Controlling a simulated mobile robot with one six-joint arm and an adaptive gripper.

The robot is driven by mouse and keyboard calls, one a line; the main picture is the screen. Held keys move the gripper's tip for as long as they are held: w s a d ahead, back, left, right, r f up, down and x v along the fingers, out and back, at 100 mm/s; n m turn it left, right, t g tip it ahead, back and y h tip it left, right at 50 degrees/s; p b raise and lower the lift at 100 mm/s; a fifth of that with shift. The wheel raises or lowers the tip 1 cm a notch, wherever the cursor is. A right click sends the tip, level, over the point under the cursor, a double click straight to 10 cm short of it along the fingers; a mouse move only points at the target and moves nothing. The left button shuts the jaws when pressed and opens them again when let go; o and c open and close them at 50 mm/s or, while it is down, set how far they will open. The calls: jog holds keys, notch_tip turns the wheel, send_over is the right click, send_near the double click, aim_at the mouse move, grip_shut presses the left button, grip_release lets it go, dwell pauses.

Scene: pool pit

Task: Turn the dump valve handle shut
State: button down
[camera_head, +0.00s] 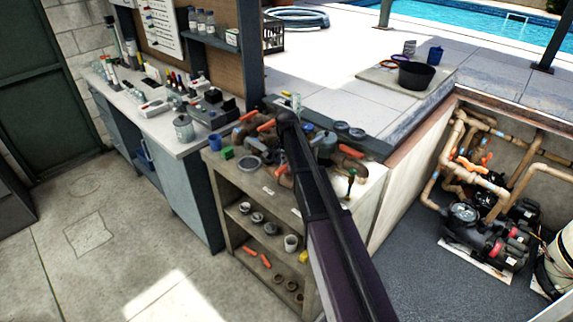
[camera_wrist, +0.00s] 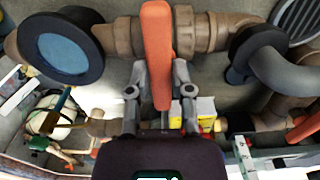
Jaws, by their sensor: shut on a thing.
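In the wrist view an orange lever handle (camera_wrist: 157,45), which I take to be the dump valve handle, lies over a brown pipe fitting (camera_wrist: 196,32). The handle points up and down in that picture, across the run of the pipe. My gripper (camera_wrist: 157,80) has one finger on each side of the handle's lower part and is shut on it. In the head view my arm covers the gripper and the gripped handle on the bench top. Other orange handles (camera_head: 266,125) show beside the arm there.
The wooden bench (camera_head: 236,182) carries crowded pipes and fittings. A round blue-faced part (camera_wrist: 65,52) and a grey curved pipe (camera_wrist: 285,72) flank the handle. A pump pit with orange-handled valves (camera_head: 472,160) lies right. Open floor (camera_head: 120,245) lies left.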

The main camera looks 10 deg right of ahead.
jog(key=shift+s, duration=0.1)
jog(key=c, duration=0.5)
grip_release()
jog(key=shift+n, duration=0.4)
